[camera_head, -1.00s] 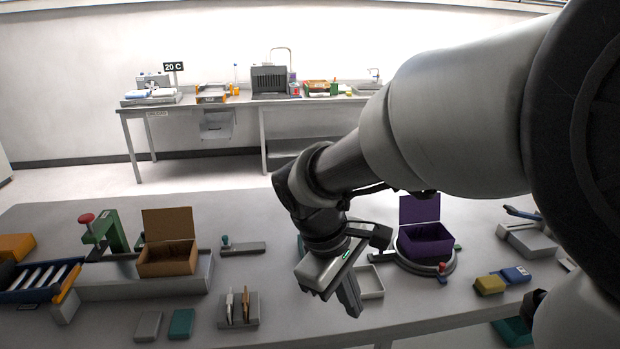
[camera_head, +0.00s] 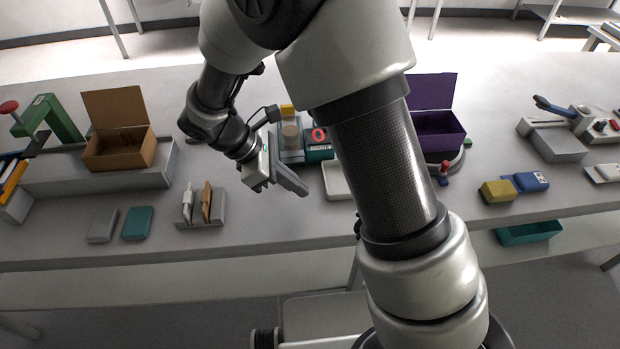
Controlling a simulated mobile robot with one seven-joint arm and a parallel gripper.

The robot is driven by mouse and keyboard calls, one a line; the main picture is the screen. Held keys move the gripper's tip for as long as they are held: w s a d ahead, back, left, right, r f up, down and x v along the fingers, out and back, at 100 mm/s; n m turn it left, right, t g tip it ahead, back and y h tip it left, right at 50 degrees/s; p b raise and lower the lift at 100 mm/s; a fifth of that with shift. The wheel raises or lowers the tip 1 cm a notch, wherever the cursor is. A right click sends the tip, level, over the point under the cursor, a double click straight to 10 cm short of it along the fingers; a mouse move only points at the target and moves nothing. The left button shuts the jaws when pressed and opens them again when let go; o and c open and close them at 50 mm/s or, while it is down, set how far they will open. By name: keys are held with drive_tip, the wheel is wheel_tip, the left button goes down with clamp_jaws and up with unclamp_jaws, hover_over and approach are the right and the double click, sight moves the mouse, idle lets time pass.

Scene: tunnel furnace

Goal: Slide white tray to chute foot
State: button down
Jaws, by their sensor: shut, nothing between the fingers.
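A white tray (camera_head: 337,181) lies on the table in the middle, partly hidden behind my forearm. My gripper (camera_head: 296,186) is shut and empty. It hangs just left of the tray, over the table, with a small gap showing between them in the picture. Whether it touches the table I cannot tell. At the left edge is a sloped blue and orange roller piece (camera_head: 10,178), cut off by the frame; it may be the chute, and its foot is not clear.
An open brown box (camera_head: 120,150) stands on a long grey base at left. A holder with two upright pieces (camera_head: 201,206) is left of my gripper. A green device (camera_head: 319,149) stands behind the gripper. An open purple box (camera_head: 437,135) is right of my arm. The front table between has bare patches.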

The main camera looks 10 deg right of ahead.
drive_tip(key=d, duration=1)
drive_tip(key=shift+d+f, duration=0.2)
drive_tip(key=shift+f, duration=0.2)
drive_tip(key=shift+f+b, duration=0.3)
drive_tip(key=shift+b, duration=0.1)
drive_tip(key=shift+s+f, duration=0.1)
